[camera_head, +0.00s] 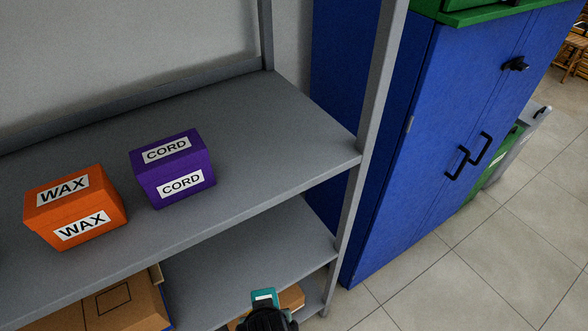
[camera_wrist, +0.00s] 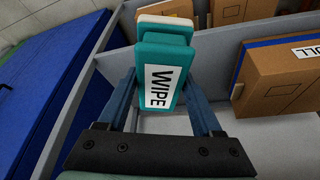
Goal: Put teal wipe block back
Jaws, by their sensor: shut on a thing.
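The teal wipe block (camera_wrist: 165,72) has a white label reading WIPE and a pale end. My gripper (camera_wrist: 167,92) is shut on it, with one blue finger on each side, in the wrist view. In the head view, a small part of the teal block (camera_head: 264,296) shows at the bottom, in front of the lower shelf. My gripper (camera_head: 266,316) shows there as a dark shape that hides most of the block. I cannot tell whether the block touches anything other than my fingers.
An orange WAX box (camera_head: 76,206) and a purple CORD box (camera_head: 173,167) stand on the upper grey shelf (camera_head: 262,130). Cardboard boxes (camera_head: 112,302) sit on the lower shelf (camera_head: 235,245). A grey post (camera_head: 368,130) and a blue cabinet (camera_head: 440,120) stand at the right.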

